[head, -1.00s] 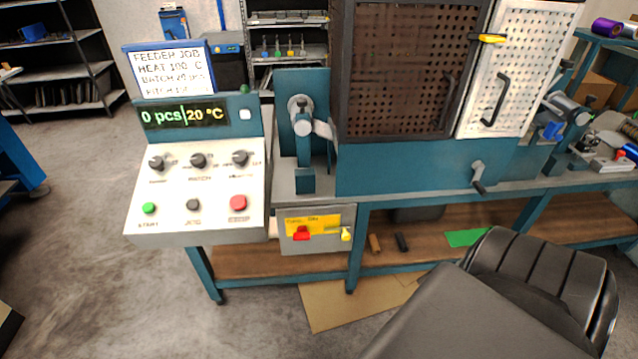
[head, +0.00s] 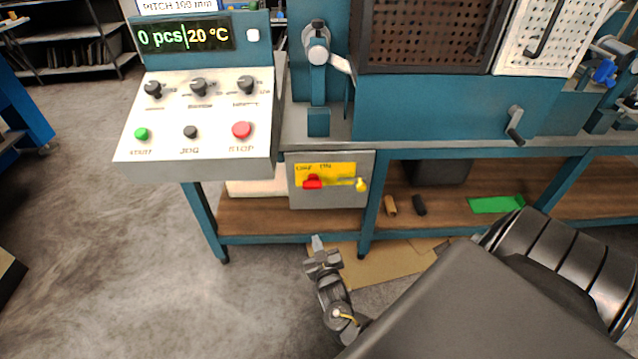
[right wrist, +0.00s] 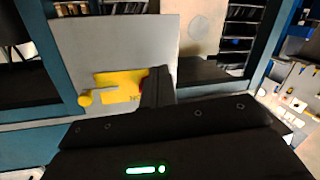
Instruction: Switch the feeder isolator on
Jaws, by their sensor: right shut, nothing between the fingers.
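The feeder isolator is a grey box (head: 333,198) under the bench edge, with a yellow plate (head: 340,169) on its front. A red handle (head: 313,182) sits on the plate's left part, and a yellow knob-like piece (head: 361,185) is at its right end. My right gripper (head: 317,242) is shut and empty, below and in front of the box, pointing up at it. In the right wrist view the box (right wrist: 140,40) appears turned over, and my fingers (right wrist: 157,85) hide most of the red handle (right wrist: 144,80). My left gripper is not in view.
The control panel (head: 200,120) with green, black and red buttons overhangs left of the box. A bench leg (head: 367,225) stands just right of it. The lower shelf (head: 440,220) holds small items and a green sheet (head: 496,204). Floor in front is open.

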